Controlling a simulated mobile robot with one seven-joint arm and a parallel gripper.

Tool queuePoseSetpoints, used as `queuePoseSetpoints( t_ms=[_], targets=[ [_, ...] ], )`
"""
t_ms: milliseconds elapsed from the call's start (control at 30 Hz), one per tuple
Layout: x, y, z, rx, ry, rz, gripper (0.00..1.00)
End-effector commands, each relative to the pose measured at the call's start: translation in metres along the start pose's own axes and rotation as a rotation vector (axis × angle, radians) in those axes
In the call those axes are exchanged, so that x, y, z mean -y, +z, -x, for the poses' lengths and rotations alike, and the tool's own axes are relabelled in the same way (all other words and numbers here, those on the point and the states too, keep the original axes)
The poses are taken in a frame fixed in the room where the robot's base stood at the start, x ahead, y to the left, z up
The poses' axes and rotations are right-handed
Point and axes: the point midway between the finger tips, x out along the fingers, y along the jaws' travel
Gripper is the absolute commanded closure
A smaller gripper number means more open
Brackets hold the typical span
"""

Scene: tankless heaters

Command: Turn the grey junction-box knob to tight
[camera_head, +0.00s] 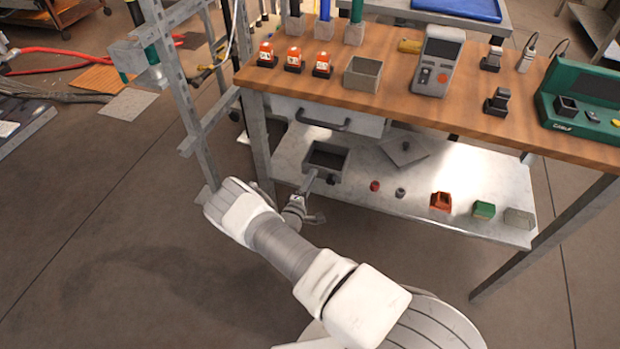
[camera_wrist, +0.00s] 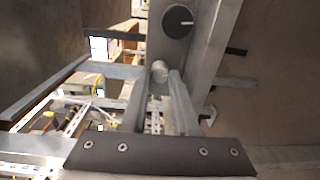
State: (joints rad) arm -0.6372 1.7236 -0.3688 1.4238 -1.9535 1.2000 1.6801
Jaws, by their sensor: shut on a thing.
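The grey open-topped junction box (camera_head: 325,160) stands on the lower shelf near its left front edge. Its grey face also shows at the top of the wrist view (camera_wrist: 159,42). A small round grey knob (camera_wrist: 160,71) sits on that face, between my fingertips. A larger dark dial (camera_wrist: 177,21) with a white mark is on the same face, beyond the grey knob. My gripper (camera_wrist: 160,80) is shut on the grey knob; it also shows at the box's front left in the head view (camera_head: 309,183). The knob's turn angle cannot be told.
The shelf (camera_head: 455,170) also holds a grey plate (camera_head: 405,152), a red piece (camera_head: 375,186), an orange box (camera_head: 441,202) and a green box (camera_head: 484,210). The wooden bench top (camera_head: 398,100) is above, with a drawer (camera_head: 322,118) beneath it. A metal frame (camera_head: 181,95) stands left.

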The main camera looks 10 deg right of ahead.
Motion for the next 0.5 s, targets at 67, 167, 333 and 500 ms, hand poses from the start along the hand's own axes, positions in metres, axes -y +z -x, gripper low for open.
queuePoseSetpoints(
  t_ms=[67,167,333,500],
  targets=[
    [-0.0004,-0.0002,0.0006,-0.002,-0.001,-0.028,1.0],
    [-0.0001,-0.0002,0.0006,-0.002,-0.001,-0.052,1.0],
    [0.0002,-0.0002,0.0006,-0.003,-0.001,-0.072,1.0],
    [0.0004,-0.0002,0.0006,-0.003,-0.001,-0.076,1.0]
  ],
)
